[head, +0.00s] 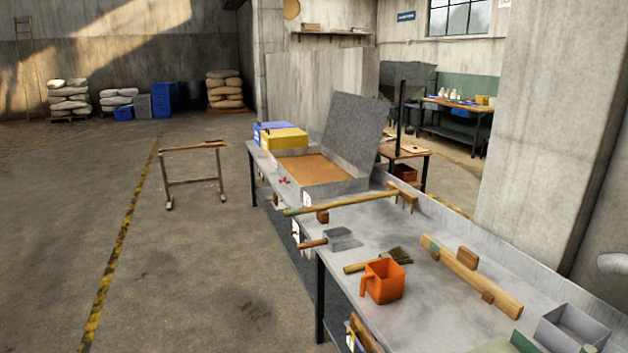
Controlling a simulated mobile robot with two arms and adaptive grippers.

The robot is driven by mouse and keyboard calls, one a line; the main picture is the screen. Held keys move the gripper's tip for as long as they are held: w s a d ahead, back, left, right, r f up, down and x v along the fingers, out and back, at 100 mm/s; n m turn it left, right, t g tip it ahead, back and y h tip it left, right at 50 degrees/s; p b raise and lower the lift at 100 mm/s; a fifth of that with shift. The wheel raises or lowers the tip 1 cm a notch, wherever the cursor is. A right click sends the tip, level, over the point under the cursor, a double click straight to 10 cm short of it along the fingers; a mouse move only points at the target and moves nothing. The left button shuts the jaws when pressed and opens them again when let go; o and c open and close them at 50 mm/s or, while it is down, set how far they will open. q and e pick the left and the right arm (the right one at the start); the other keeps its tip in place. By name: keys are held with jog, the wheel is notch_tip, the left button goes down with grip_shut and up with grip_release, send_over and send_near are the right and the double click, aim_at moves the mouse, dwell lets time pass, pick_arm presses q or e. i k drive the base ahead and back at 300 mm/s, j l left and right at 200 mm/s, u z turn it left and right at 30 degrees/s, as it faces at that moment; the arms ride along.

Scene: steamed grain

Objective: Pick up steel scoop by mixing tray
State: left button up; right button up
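A steel scoop (342,239) with a wooden handle lies on the long grey workbench (425,320), near its front edge. The handle points left and reaches the bench edge. A shallow grey metal tray (345,187) with a brown, level fill stands farther back on the bench; it looks like the mixing tray. A large grey panel (353,131) stands tilted up at its back. A long wooden-handled rake (345,203) lies between the scoop and this tray. Neither of my grippers is in view.
An orange jug (383,281) and a wooden-handled brush (395,256) lie nearer than the scoop. A wooden bar (470,275) and an empty grey bin (572,330) are to the right. Yellow (284,139) and blue boxes stand behind the tray. Open floor lies left of the bench, with a small trestle (192,172).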

aim_at(339, 238)
jog(key=i+j+z, duration=0.1)
jog(key=i+j, duration=0.35)
jog(key=i+j+z, duration=0.15)
jog(key=i+j, duration=0.3)
jog(key=j, duration=0.15)
